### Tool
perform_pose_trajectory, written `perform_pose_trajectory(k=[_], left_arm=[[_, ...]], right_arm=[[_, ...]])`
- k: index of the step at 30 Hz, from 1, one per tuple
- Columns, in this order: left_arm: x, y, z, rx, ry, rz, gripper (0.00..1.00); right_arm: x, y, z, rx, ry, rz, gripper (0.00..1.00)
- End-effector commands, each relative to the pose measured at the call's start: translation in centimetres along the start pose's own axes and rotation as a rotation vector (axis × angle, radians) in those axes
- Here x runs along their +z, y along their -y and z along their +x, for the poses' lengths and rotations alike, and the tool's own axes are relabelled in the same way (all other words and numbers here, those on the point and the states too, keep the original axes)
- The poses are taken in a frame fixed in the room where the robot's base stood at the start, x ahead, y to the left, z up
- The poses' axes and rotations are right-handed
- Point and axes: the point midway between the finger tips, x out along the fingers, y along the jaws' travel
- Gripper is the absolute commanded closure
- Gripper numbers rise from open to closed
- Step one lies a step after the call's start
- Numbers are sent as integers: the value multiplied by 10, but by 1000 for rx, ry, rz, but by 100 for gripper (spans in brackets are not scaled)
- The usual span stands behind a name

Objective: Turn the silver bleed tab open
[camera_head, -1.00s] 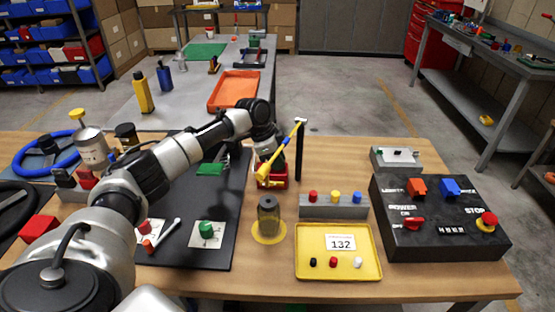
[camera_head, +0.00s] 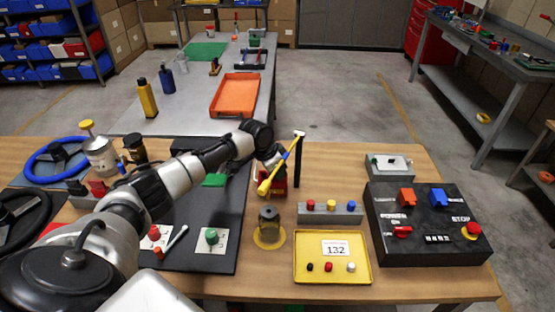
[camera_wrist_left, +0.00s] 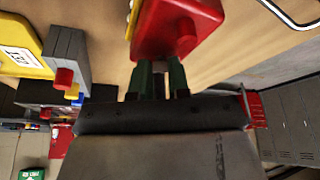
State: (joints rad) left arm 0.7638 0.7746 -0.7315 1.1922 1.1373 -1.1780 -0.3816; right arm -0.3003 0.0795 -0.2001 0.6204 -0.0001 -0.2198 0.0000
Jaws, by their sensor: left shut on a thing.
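My left gripper (camera_head: 277,160) is at the top of this block, partly hidden by the hammer. In the left wrist view, the two green fingertips (camera_wrist_left: 161,70) are close together at the edge of the red block (camera_wrist_left: 175,28). They are shut on a small part there, which is mostly hidden between them. The silver bleed tab itself cannot be made out clearly. My right gripper is not in view.
A black post (camera_head: 298,160) stands close by the gripper. A black control box (camera_head: 432,250) is at right. A silver canister (camera_head: 100,155) stands at left.

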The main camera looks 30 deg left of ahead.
Motion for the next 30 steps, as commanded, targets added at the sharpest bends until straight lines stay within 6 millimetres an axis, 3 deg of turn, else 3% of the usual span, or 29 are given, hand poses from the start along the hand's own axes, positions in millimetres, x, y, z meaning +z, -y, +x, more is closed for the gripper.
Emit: perform_pose_trajectory(k=[1, 12, 21, 30], left_arm=[[-3, -2, -7, -14, 0, -40, 100], [-3, -4, -5, -140, -1, -340, 100], [-3, -4, -3, -206, -2, -500, 100], [-3, -3, -1, -233, -4, -563, 100]], right_arm=[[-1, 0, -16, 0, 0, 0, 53], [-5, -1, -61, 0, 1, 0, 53], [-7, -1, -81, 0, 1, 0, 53], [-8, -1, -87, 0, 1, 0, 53]])
